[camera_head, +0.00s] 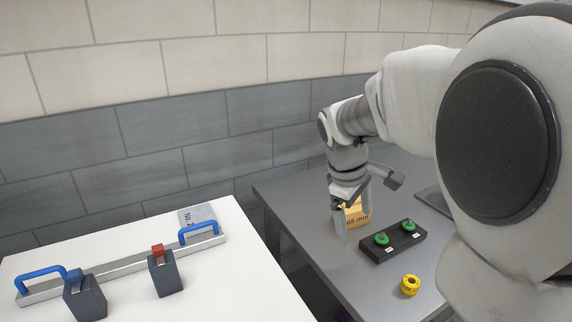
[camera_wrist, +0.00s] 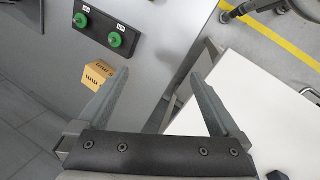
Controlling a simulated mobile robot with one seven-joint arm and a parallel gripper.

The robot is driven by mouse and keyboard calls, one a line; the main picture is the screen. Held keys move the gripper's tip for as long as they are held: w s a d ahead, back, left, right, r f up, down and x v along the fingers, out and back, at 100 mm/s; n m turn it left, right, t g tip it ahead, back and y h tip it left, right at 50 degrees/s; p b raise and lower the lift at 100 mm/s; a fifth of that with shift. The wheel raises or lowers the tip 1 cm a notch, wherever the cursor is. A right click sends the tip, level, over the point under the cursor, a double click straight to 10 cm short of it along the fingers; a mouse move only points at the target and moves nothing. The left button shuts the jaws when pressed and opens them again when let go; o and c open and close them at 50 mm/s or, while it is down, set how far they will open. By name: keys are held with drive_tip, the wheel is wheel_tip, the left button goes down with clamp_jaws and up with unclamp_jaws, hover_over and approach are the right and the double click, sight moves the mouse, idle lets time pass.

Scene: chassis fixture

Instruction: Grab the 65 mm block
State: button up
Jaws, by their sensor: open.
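The 65 mm block (camera_head: 356,216) is a tan cube with dark lettering, standing on the grey table. It also shows in the wrist view (camera_wrist: 97,75), to the left of the left finger's tip. My gripper (camera_head: 354,212) is above the table at the block, and its fingers hide part of the block in the head view. In the wrist view my gripper (camera_wrist: 160,80) has its two fingers wide apart with nothing between them. The block lies outside the fingers there; whether a finger touches it I cannot tell.
A black holder (camera_head: 393,243) with two green knobs stands right of the block. A yellow round part (camera_head: 410,285) lies nearer the front. A white table (camera_head: 130,235) at left carries a metal bar (camera_head: 125,268) with blue handles and dark clamps. A gap separates the tables.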

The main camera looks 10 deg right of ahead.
drive_tip(key=w+a+f+n+t+h+b, duration=0.1)
drive_tip(key=w+a+f+n+h, duration=0.2)
drive_tip(key=w, duration=0.4)
drive_tip(key=w+a+f+n+h+b, duration=0.1)
drive_tip(key=w+f+n+h+b, duration=0.1)
drive_tip(key=w+f+n+h, duration=0.25)
drive_tip(key=w+a+f+n+t+h+b, duration=0.1)
drive_tip(key=w+a+n+h, duration=0.15)
drive_tip(key=w+n, duration=0.4)
drive_tip(key=m+b, duration=0.1)
drive_tip(key=b, duration=0.1)
approach(355, 217)
drive_tip(key=w+d, duration=0.5)
drive_tip(key=shift+f, duration=0.2)
drive_tip(key=x, duration=0.4)
drive_tip(key=shift+a+f+b, duration=0.1)
drive_tip(key=shift+f+b, duration=0.15)
drive_tip(key=shift+b, duration=0.1)
drive_tip(key=shift+w+d+f, duration=0.1)
drive_tip(key=shift+w+d, duration=0.05)
drive_tip(key=shift+d, duration=0.2)
drive_tip(key=c, duration=1.3)
